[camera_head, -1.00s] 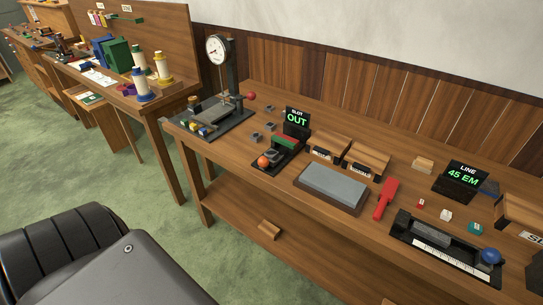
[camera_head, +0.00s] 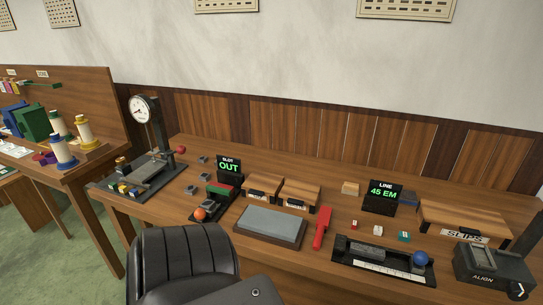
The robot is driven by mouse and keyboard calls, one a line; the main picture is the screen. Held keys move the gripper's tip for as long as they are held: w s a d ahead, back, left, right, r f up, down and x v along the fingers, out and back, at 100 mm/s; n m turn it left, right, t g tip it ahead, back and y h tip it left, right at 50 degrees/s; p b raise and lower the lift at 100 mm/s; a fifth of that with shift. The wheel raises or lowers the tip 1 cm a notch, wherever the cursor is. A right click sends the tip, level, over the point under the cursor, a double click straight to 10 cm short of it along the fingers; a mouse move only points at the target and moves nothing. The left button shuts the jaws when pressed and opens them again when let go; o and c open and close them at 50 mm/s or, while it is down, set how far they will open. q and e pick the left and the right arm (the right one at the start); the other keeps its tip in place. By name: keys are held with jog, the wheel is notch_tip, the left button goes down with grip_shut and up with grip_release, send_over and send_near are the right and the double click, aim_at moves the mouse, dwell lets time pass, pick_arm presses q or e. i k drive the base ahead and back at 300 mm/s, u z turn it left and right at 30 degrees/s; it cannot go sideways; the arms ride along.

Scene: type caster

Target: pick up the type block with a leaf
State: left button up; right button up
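No leaf mark can be made out on any block in the head view. Several small pieces lie on the bench: a red cube (camera_head: 354,224), a white cube (camera_head: 378,230) and a teal cube (camera_head: 404,236) in front of the "LINE 45 EM" sign (camera_head: 383,195). Small grey metal blocks, one at the back (camera_head: 203,159), one in the middle (camera_head: 205,177) and one at the front (camera_head: 190,190), lie left of the "SLOT OUT" sign (camera_head: 229,168). Their top faces are too small to read. Neither of my grippers is in view.
The wooden bench (camera_head: 330,185) also bears a dial press (camera_head: 145,110), a grey stone slab (camera_head: 270,226), a red tool (camera_head: 322,228), a black ruled tray with a blue knob (camera_head: 385,262), a "SLIPS" box (camera_head: 475,217) and an "ALIGN" device (camera_head: 490,268). Spools stand on the left bench.

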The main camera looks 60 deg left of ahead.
aim_at(208, 205)
jog(key=z, duration=0.3)
jog(key=k, duration=1.1)
jog(key=u, duration=1.15)
jog(key=i, duration=0.5)
jog(key=z, duration=0.05)
